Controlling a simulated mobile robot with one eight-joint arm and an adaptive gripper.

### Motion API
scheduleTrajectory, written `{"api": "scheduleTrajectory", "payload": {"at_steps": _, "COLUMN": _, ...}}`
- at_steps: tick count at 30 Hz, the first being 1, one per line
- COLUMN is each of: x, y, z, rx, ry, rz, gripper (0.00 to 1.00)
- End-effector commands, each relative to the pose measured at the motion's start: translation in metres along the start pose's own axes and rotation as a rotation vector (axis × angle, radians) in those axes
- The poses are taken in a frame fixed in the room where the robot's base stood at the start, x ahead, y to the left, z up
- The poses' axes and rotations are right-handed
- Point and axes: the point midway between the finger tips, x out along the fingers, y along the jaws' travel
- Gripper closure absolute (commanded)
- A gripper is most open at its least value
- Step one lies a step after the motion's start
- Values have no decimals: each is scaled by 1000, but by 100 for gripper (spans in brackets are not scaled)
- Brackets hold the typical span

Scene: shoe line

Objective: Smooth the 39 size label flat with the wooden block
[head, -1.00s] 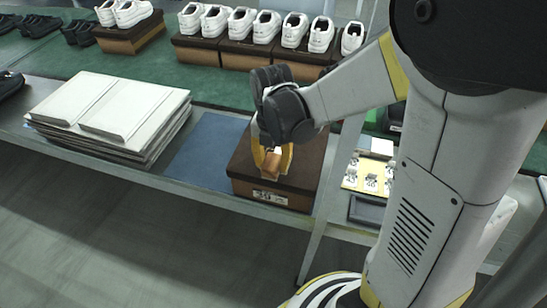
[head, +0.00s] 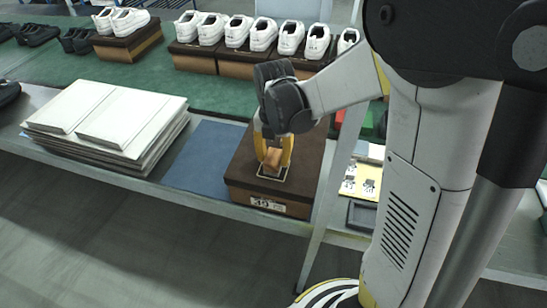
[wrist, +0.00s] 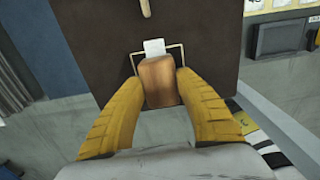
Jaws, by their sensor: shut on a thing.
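My gripper (head: 272,158) is shut on a wooden block (wrist: 158,82), which also shows in the head view (head: 271,161). The block is low over the front part of the lid of a dark brown shoe box (head: 240,165). I cannot tell whether it touches the lid. A small white label (wrist: 154,47) lies on the lid inside a thin pale rectangular outline (wrist: 133,62), just beyond the block. The block hides part of the outline and perhaps part of the label; no number is readable on it. A white marking reading 39 (head: 267,204) is on the box's front face.
A blue mat (head: 205,155) lies left of the box, with a stack of white boards (head: 110,118) beyond it. A yellow-and-white label sheet (head: 362,181) and dark tray (head: 361,214) are to the right. White shoes (head: 263,35) stand on boxes behind.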

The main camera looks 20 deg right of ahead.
Motion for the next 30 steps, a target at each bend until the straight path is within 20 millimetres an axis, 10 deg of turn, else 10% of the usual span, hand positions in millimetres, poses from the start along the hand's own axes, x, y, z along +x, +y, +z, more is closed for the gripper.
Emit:
{"api": "scheduleTrajectory", "payload": {"at_steps": 13, "x": -52, "y": 0, "z": 0, "rx": 0, "ry": 0, "rz": 0, "gripper": 99}}
{"api": "scheduleTrajectory", "payload": {"at_steps": 30, "x": -68, "y": 0, "z": 0, "rx": 0, "ry": 0, "rz": 0, "gripper": 99}}
